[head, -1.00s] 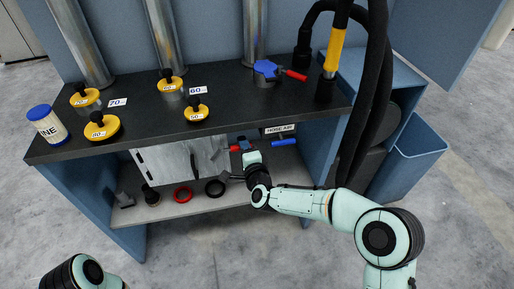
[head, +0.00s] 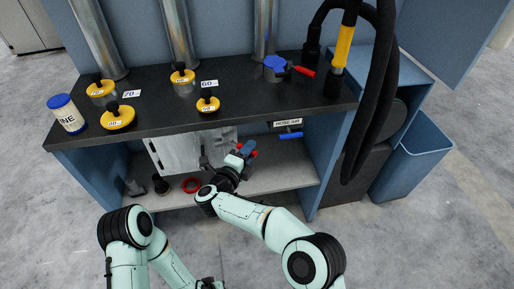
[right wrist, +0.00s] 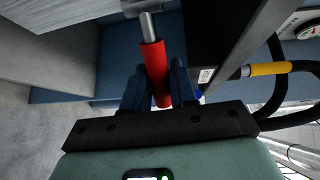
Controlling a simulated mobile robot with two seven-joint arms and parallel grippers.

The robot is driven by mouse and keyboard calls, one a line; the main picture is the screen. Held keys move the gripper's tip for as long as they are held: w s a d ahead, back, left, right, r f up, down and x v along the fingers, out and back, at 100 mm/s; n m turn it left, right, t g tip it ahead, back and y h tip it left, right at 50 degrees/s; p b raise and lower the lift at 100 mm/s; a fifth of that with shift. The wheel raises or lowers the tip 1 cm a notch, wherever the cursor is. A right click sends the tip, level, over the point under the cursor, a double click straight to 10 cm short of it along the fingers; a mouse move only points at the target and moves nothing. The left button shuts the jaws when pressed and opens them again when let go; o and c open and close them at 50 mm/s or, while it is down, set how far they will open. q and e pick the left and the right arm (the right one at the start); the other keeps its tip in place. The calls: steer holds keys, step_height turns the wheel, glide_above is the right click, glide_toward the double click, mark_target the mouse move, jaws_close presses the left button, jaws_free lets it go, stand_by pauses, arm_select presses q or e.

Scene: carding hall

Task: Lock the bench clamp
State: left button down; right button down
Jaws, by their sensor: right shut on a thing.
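A red-sleeved handle (right wrist: 157,72) on a grey metal rod stands between the dark blue fingers of my right gripper (right wrist: 160,92) in the right wrist view. The gripper is shut on this handle. In the head view the right gripper (head: 246,150) is below the bench's front edge, with red parts of the handle (head: 253,153) showing beside its fingers. The clamp body is mostly hidden by the bench top and gripper. My left gripper (head: 208,284) shows only partly at the bottom edge, and its jaws cannot be made out.
The dark bench top (head: 150,125) overhangs close above the right gripper. A blue lever (head: 290,135) under the HOSE AIR label is to the right. A red ring (head: 191,185) lies on the lower shelf (head: 285,178). A blue fitting with a red lever (head: 276,66) stands on top.

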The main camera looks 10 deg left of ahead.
steer(key=shift+s+a+m+g+h, duration=0.2)
steer(key=shift+s+m+g+h, duration=0.25)
steer(key=shift+m+h, duration=0.5)
steer(key=c, duration=1)
jaws_free()
arm_select(q)
steer(key=shift+s, duration=0.15)
